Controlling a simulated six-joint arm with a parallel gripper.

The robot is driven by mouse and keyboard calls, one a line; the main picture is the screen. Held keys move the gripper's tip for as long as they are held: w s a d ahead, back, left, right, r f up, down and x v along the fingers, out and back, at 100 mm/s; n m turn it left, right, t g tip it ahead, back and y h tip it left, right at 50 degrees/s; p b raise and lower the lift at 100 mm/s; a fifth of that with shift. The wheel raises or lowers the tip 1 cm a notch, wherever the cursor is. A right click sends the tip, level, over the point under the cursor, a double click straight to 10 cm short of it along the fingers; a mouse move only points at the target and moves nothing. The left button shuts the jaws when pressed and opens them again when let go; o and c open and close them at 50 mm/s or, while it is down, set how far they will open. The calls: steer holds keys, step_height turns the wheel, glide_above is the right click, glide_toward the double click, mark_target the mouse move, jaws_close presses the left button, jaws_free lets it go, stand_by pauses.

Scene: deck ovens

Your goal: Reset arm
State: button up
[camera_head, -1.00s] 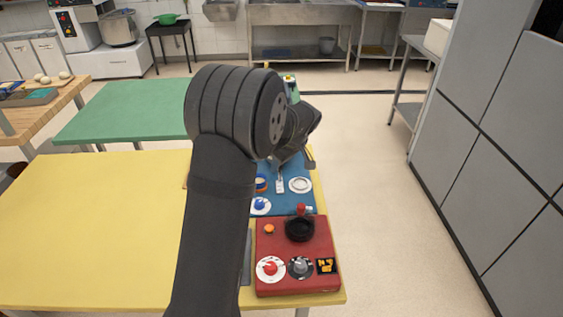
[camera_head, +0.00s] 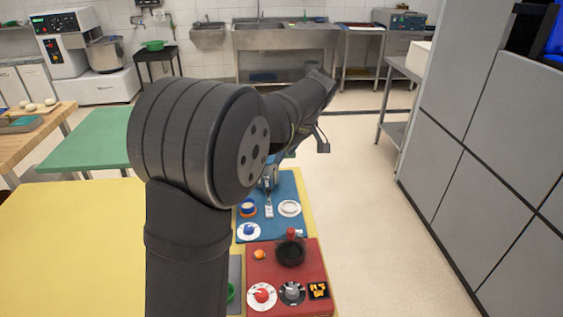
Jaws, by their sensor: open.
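My gripper (camera_head: 322,144) is up in the air past the raised elbow of my arm, over the far end of the blue mat and the floor to its right. It is mostly hidden behind my own forearm, with only a finger part showing, and it is open. I see nothing held in it.
A blue mat (camera_head: 272,233) holds a white plate (camera_head: 290,208) and a blue-topped item on a saucer (camera_head: 249,231). A red mat (camera_head: 318,260) holds a black pan (camera_head: 291,252). A yellow table (camera_head: 70,250) lies left. The floor (camera_head: 360,220) right of the mats is clear, up to grey cabinets (camera_head: 490,160).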

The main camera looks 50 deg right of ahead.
mark_target(268, 188)
steer(key=shift+s+r, duration=0.1)
steer(key=shift+r, duration=0.2)
steer(key=x, duration=1.7)
steer(key=shift+f, duration=0.2)
steer(key=shift+r, duration=0.1)
